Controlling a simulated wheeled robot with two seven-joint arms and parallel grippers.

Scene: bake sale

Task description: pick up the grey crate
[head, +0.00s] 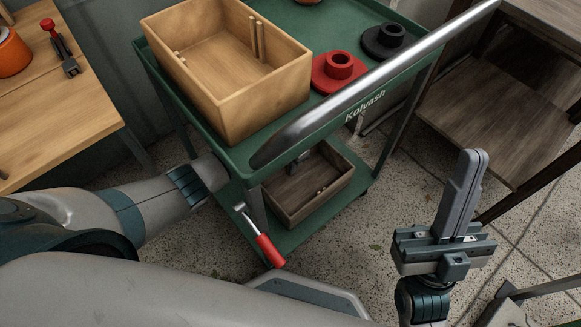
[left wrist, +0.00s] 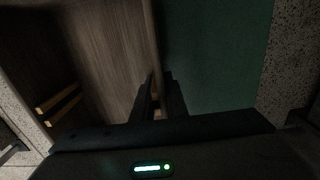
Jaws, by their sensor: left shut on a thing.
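The grey crate (head: 325,195) is a grey-brown wooden box on the green cart's lower shelf, partly hidden by the top tray and push handle. Its wall shows close up in the left wrist view (left wrist: 110,60). My left arm reaches in under the top tray. My left gripper (left wrist: 157,103) is shut on the crate's wall, one finger on each side of it. In the head view it is mostly hidden; a dark part shows at the crate's far edge. My right gripper (head: 477,160) is empty, its fingers together and pointing up, right of the cart.
The green cart (head: 235,160) carries a light wooden crate (head: 250,105), a red holder (head: 338,72) and a black holder (head: 385,42) on top. A metal handle (head: 380,80) crosses above the lower shelf. A red-handled tool (head: 268,250) is at the cart's near corner. Tables stand left and right.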

